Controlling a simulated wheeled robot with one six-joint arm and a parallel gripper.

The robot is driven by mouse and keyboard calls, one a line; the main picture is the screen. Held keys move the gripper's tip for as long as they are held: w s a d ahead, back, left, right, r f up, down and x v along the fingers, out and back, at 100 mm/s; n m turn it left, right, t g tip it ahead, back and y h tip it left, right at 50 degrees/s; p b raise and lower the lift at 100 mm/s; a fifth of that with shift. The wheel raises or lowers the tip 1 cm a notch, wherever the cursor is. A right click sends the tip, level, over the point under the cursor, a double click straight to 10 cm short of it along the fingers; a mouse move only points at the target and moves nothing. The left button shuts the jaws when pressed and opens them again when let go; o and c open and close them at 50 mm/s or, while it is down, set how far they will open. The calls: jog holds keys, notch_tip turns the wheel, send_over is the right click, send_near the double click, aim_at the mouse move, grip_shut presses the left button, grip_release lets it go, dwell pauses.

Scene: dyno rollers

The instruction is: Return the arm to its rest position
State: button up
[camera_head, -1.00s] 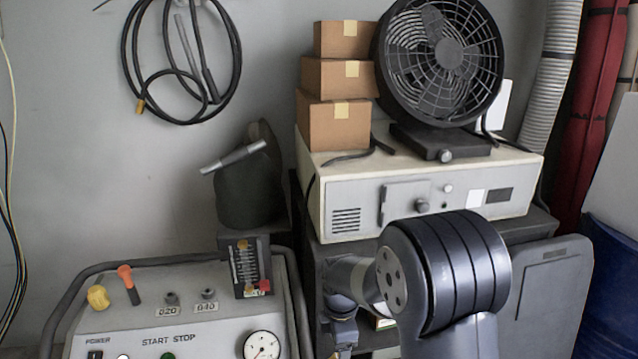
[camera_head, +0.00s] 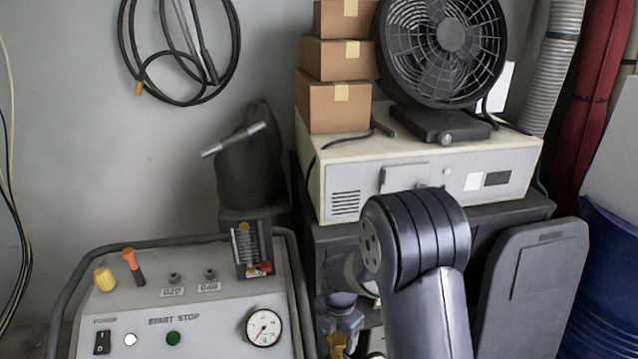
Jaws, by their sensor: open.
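My arm rises from the bottom edge right of centre, with its large dark ribbed joint in front of the white cabinet and the dark stand. Beyond that joint, a grey link runs left to my wrist, low in the picture. My gripper (camera_head: 338,345) shows only in part below the wrist, as a gold-coloured piece at the bottom edge. It is open. The fingertips are not clearly visible, and I see nothing held.
A control console (camera_head: 185,265) with a gauge (camera_head: 263,328) stands left of my wrist. Behind are a white cabinet (camera_head: 345,185), stacked boxes (camera_head: 335,105) and a fan (camera_head: 450,37). A grey panel (camera_head: 530,290) and a blue barrel (camera_head: 610,285) stand at right.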

jog(key=n, duration=0.2)
jog(key=shift+n+p, duration=0.3)
jog(key=shift+p, duration=0.1)
notch_tip(320, 180, up, 12)
jog(key=s+m, duration=0.1)
jog(key=shift+f, duration=0.25)
jog(key=shift+d, duration=0.1)
